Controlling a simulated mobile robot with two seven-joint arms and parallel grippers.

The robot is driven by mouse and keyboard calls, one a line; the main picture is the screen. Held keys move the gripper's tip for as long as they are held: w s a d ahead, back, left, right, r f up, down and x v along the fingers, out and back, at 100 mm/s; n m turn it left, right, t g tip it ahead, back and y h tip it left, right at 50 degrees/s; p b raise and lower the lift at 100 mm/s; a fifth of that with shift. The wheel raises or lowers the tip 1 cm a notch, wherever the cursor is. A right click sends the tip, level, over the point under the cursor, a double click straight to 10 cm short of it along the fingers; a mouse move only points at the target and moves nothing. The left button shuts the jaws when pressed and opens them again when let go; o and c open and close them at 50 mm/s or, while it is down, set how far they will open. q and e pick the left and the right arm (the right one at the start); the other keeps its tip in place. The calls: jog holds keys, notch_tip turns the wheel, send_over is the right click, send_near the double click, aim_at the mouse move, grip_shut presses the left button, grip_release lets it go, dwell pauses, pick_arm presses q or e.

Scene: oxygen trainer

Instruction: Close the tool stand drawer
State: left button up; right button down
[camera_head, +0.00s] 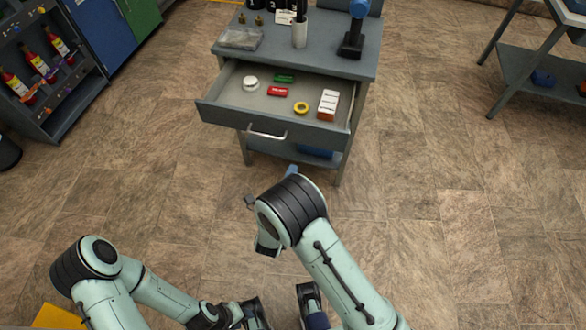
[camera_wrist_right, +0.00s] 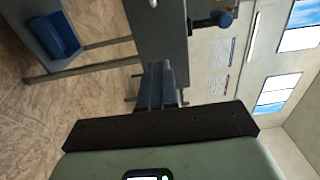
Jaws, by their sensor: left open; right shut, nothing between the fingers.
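The grey tool stand (camera_head: 340,62) stands ahead with its drawer (camera_head: 225,112) pulled out. The drawer has a light metal handle (camera_head: 267,134) on its front. Inside lie a white roll, a green and a red item, a yellow ring and a white-and-orange block. My right gripper (camera_head: 291,171) is in front of the drawer, below its front edge and mostly hidden by my wrist. In the right wrist view its fingers (camera_wrist_right: 157,85) are shut and empty, pointing at a grey panel; contact cannot be told. My left gripper (camera_head: 282,308) is open and empty at the bottom edge.
The stand top holds a blue drill (camera_head: 354,28), a cup (camera_head: 299,33) and a clear box (camera_head: 240,38). A blue bin (camera_head: 315,151) sits on the lower shelf. A bottle rack (camera_head: 45,70) stands left, a table (camera_head: 545,70) right. Floor between is clear.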

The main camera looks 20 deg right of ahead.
aim_at(304, 135)
pick_arm(q)
jog(key=shift+r, duration=0.15)
pick_arm(e)
jog(key=x, duration=1.1)
jog(key=shift+w+d, duration=0.1)
jog(key=shift+w, duration=0.25)
